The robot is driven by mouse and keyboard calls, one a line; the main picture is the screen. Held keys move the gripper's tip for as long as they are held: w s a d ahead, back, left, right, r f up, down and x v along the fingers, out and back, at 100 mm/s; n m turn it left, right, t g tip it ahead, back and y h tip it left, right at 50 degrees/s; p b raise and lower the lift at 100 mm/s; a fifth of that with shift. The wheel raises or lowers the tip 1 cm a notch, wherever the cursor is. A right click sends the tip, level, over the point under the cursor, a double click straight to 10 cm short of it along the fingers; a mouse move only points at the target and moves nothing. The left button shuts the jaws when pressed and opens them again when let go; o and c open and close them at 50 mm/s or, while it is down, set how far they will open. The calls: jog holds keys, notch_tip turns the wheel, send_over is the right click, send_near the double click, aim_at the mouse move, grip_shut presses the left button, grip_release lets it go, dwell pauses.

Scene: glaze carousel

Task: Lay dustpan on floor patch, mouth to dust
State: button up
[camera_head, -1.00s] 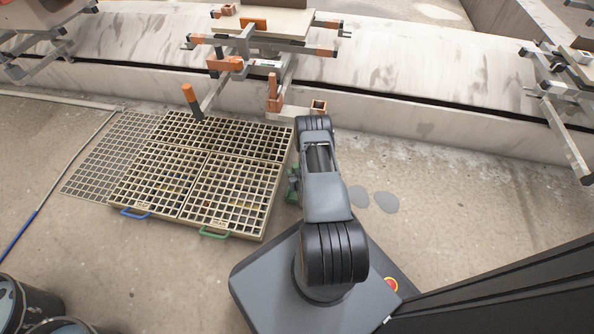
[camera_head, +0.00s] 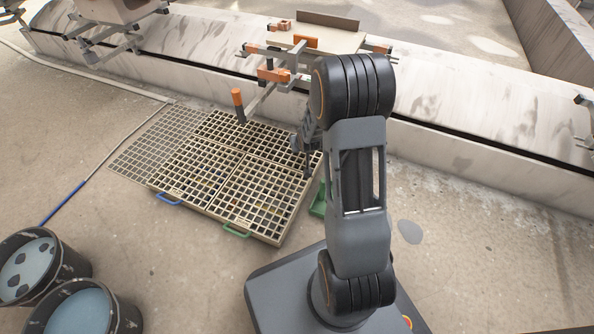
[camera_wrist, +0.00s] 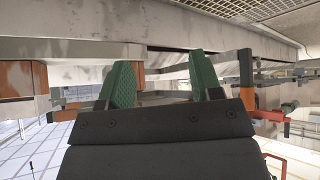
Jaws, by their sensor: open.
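A green object (camera_head: 318,200), perhaps the dustpan, lies on the floor against the right side of the slatted grate. My arm covers part of it, and I cannot make out its mouth. My gripper (camera_head: 306,150) hangs above the grate's right part in the head view, partly behind my own arm. In the wrist view, its two green fingers (camera_wrist: 162,78) stand apart with nothing between them. I cannot make out dust for certain. A grey patch (camera_head: 410,231) shows on the floor right of my arm.
The framed grate (camera_head: 165,187) has a blue handle (camera_head: 168,198) and a green handle (camera_head: 236,231). A rack with orange-ended arms (camera_head: 274,75) overhangs its far side. A low concrete kerb (camera_head: 440,150) runs behind. Buckets (camera_head: 85,312) stand front left. Floor at right is open.

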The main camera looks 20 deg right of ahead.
jog(key=s+a+r+g, duration=0.1)
jog(key=s+a+r, duration=0.3)
jog(key=s, duration=0.3)
jog(key=s+a+r+n+g+y, duration=0.1)
jog(key=s+a+r+g, duration=0.1)
jog(key=s+a+r, duration=0.2)
jog(key=s+a+r+g+y, duration=0.1)
jog(key=s+a+r, duration=0.3)
jog(key=s+r, duration=0.5)
jog(key=shift+s+a+n+g, duration=0.2)
jog(key=shift+s+n+g, duration=0.3)
jog(key=shift+s, duration=0.55)
jog(key=shift+r, duration=0.1)
